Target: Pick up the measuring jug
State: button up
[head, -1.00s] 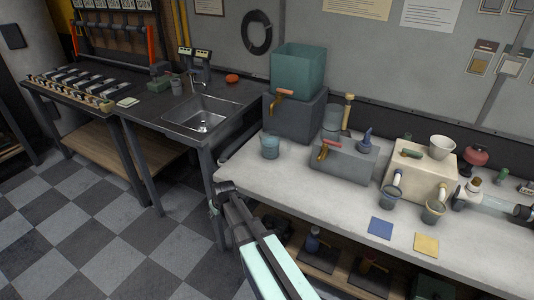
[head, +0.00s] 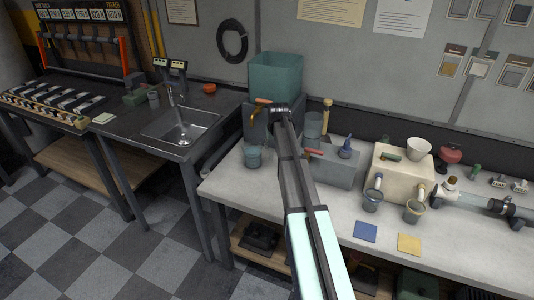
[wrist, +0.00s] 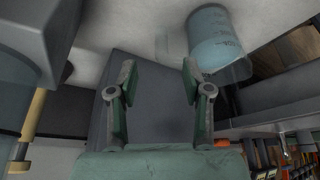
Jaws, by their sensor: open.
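The measuring jug (head: 253,157) is a small blue, see-through cup standing on the pale bench, in front of the grey block with the teal tank. In the wrist view the jug (wrist: 216,42), with faint marks on its side, is at the upper right, beyond the right fingertip and outside the jaws. My gripper (wrist: 158,68) is open and empty, with the grey block's face behind its fingers. In the head view my arm reaches over the bench to the right of the jug, and the gripper itself is mostly hidden behind the arm's end.
The teal tank (head: 276,77) with a brass tap stands on the grey block behind the jug. A low grey block (head: 337,170) with another tap is at the right. A cream block (head: 402,170) and two cups stand further right. The bench's front left is clear.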

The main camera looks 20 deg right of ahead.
aim_at(271, 157)
jog(key=b+x, duration=0.5)
jog(key=x, duration=0.6)
jog(key=shift+w+a+f, duration=0.1)
jog(key=shift+w+f, duration=0.05)
jog(key=shift+f, duration=0.25)
jog(key=shift+c, duration=0.4)
jog(key=shift+r, duration=0.1)
grip_shut()
